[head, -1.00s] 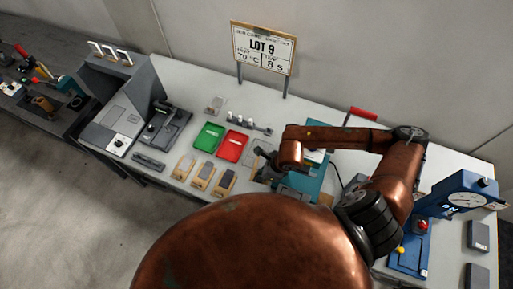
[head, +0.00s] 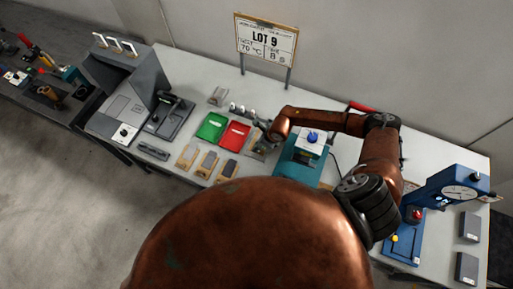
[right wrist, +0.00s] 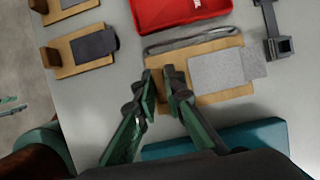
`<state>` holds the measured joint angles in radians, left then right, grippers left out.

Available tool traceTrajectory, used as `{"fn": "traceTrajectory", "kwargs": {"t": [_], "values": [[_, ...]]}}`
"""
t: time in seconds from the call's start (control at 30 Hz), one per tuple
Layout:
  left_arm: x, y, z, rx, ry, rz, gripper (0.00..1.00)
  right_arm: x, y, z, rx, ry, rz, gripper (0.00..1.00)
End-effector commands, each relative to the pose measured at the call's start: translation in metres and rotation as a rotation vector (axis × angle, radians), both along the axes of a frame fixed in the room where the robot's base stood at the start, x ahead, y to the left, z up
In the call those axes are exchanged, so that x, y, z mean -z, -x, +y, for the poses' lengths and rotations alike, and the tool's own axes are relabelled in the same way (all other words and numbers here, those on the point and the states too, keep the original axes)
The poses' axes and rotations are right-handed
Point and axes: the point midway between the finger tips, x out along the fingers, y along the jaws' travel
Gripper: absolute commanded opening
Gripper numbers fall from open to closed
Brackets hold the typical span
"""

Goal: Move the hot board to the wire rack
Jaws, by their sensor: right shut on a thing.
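My right gripper (right wrist: 163,88) is shut on a light wooden board with a grey pad (right wrist: 215,72), gripping near its left end in the right wrist view. A thin grey wire loop (right wrist: 190,41), likely the wire rack, shows along the board's far edge; the rest is hidden under the board. I cannot tell whether the board touches it. In the head view the right gripper (head: 271,138) is small and dark, just right of the red tray, and largely hides the board. My left gripper is not in view.
The red tray (head: 235,135) and green tray (head: 212,127) lie left of the gripper. Several similar wooden boards (head: 207,164) lie in front of them. A teal machine with a blue knob (head: 312,137) stands close on the right. A blue press with a dial (head: 459,192) stands farther right.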

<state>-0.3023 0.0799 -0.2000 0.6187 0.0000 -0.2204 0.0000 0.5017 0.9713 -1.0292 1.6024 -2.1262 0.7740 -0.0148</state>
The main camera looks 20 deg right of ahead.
Motion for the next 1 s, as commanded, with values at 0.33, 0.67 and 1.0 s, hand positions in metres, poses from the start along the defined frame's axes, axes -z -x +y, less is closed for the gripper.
{"fn": "traceTrajectory", "kwargs": {"t": [0.33, 0.67, 1.0], "values": [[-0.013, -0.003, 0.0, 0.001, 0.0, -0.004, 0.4, 0.031, -0.008, -0.002, 0.002, 0.0, 0.001, 0.0], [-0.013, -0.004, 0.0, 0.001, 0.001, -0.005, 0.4, 0.04, -0.008, -0.003, 0.0, 0.001, 0.001, 0.1], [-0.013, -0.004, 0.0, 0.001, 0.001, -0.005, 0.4, 0.04, -0.008, -0.003, 0.0, 0.0, 0.0, 0.27]]}}
